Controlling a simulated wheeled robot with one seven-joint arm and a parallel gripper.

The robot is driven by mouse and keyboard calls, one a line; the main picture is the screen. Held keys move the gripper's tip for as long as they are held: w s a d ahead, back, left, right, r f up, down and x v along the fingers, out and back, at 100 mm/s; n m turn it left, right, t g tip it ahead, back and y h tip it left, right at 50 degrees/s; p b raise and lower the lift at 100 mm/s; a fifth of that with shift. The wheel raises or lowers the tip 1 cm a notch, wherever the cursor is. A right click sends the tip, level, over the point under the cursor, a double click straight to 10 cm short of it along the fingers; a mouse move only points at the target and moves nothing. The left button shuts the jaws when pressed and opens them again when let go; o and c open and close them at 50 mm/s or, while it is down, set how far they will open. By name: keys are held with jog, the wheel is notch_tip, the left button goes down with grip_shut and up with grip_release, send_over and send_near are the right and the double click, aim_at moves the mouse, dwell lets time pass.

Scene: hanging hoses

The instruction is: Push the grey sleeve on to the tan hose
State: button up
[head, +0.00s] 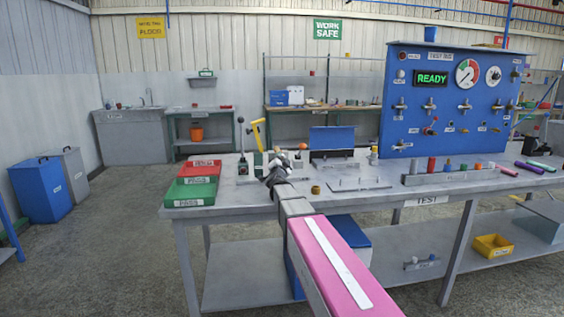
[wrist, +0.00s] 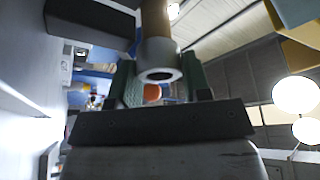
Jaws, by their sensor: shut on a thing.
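In the wrist view the tan hose (wrist: 155,16) comes down from the top edge. The pale grey sleeve (wrist: 158,58) lies in line below it, its round open end facing the camera. My gripper (wrist: 160,84) has its two dark green fingers on either side of the sleeve and is shut on it. The sleeve meets the tan part with no clear gap; I cannot tell how far it sits over the hose. In the head view my gripper (head: 275,163) is above the left part of the bench, and its own wrist hides most of the hose and sleeve.
A blue test panel (head: 450,100) rises at right.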

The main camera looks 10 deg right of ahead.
jog(key=shift+w, duration=0.25)
jog(key=o, duration=1.1)
jog(key=shift+c, duration=0.2)
jog(key=shift+s+a+f, duration=0.1)
jog(key=shift+s+f, duration=0.05)
jog(key=shift+s, duration=0.35)
jog(key=r+v, duration=0.1)
jog(key=v, duration=0.4)
jog(key=r+v, duration=0.1)
jog(key=v, duration=0.4)
jog(key=s+r+v, duration=0.1)
jog(key=v, duration=0.4)
jog(key=shift+s+a, duration=0.2)
jog(key=shift+a, duration=0.1)
